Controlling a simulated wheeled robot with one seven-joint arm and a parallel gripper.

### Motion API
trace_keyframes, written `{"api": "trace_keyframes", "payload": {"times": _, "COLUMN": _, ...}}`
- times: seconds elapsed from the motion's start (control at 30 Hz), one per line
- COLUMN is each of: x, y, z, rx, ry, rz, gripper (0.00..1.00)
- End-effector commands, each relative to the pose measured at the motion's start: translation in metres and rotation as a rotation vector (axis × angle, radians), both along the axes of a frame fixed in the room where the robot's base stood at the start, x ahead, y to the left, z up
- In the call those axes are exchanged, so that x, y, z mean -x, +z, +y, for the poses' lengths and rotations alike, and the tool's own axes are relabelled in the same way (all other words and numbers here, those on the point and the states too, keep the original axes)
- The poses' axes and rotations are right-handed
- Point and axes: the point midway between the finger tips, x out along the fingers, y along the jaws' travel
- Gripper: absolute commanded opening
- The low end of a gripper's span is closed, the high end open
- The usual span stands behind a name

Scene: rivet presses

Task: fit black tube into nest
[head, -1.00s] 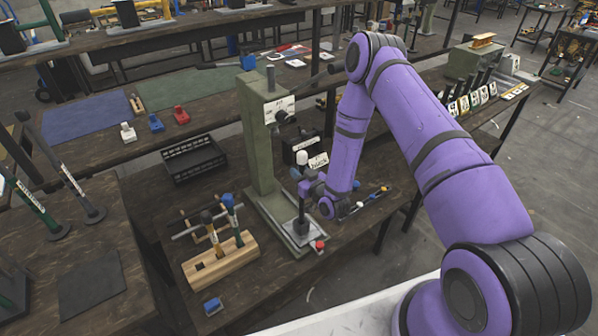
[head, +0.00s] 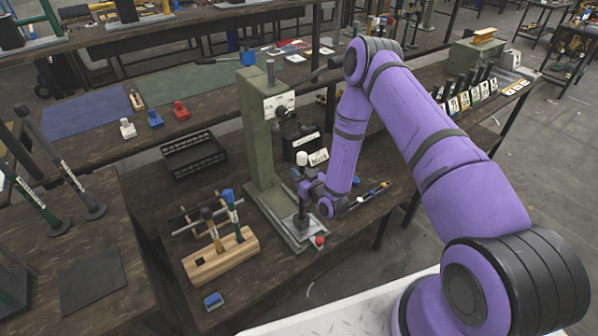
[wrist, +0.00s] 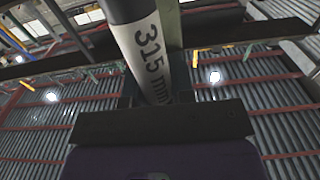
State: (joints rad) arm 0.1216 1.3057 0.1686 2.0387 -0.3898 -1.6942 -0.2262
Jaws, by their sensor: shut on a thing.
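In the head view the dark lower part of the tube (head: 302,207) stands roughly upright over the base plate of the green press (head: 259,140). The nest is around the tube's foot on that plate; whether the foot is seated in it or just above is too small to tell.
A wooden block with brushes (head: 220,257) and a small blue block (head: 213,301) are left of the press. A black crate (head: 194,156) is behind them. A dark box (head: 302,143) and a sign reading black (head: 318,158) stand close behind my gripper.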

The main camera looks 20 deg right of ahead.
Motion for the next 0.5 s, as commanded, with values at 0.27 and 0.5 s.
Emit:
{"api": "trace_keyframes", "payload": {"times": 0.27, "x": 0.0002, "y": -0.0064, "z": 0.0001, "rx": 0.0, "ry": 0.0, "rz": 0.0, "gripper": 0.0}}
{"api": "trace_keyframes", "payload": {"times": 0.5, "x": -0.0001, "y": -0.0111, "z": 0.0001, "rx": 0.0, "ry": 0.0, "rz": -0.001, "gripper": 0.0}}
